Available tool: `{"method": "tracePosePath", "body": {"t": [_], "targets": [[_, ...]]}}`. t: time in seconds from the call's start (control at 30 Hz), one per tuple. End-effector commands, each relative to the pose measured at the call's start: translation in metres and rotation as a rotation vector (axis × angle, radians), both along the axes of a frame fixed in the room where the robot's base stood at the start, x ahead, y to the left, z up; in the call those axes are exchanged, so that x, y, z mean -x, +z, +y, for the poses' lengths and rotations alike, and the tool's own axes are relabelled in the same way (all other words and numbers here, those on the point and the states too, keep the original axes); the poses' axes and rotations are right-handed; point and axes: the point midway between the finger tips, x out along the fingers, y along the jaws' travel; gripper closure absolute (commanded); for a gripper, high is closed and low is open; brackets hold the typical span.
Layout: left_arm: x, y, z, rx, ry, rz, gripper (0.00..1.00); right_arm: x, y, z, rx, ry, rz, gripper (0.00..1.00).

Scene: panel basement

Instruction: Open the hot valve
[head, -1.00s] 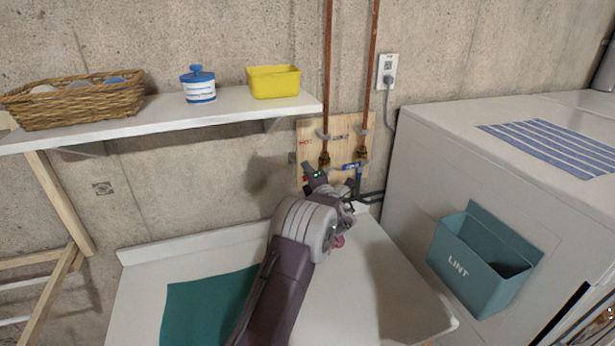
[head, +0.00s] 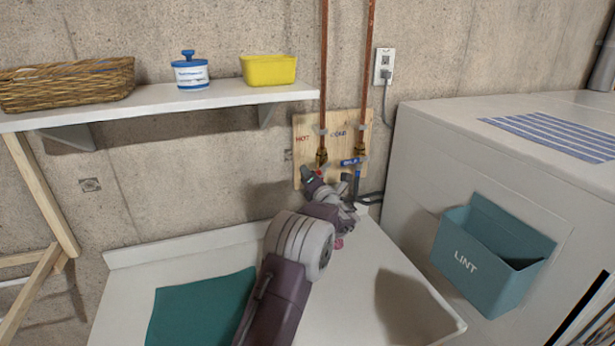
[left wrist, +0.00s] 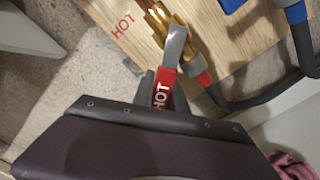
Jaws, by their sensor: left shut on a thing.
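The hot valve is a brass body (head: 321,157) on the left copper pipe, mounted on a wooden board marked HOT. The lever lies at a slant to the valve body. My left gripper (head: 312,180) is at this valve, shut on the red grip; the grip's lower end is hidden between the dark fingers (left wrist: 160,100). My right gripper is not in view.
The cold valve with a blue lever (head: 352,162) sits close on the right. Dark hoses (head: 368,198) run below the valves. A shelf (head: 160,112) juts out at upper left. A white worktop (head: 350,290) lies below, and a teal lint bin (head: 490,255) hangs at right.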

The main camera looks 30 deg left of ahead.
Motion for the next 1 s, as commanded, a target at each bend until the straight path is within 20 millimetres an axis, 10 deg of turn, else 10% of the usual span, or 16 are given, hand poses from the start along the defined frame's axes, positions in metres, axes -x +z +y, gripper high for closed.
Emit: {"method": "tracePosePath", "body": {"t": [0.23, 0.27, 0.33, 0.67, 1.0], "targets": [[0.0, -0.006, 0.0, 0.004, 0.0, 0.013, 1.0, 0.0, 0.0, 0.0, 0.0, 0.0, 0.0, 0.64], [0.0, -0.006, 0.0, 0.004, 0.0, 0.013, 0.74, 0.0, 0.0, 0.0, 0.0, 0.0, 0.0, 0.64], [0.0, -0.005, 0.0, 0.003, 0.001, 0.011, 0.6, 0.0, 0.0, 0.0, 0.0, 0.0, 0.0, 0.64], [0.003, -0.003, -0.004, 0.001, 0.0, 0.005, 0.6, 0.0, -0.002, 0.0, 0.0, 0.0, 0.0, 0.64], [0.047, -0.004, -0.056, 0.002, -0.002, 0.005, 0.6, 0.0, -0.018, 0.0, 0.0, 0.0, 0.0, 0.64]]}}
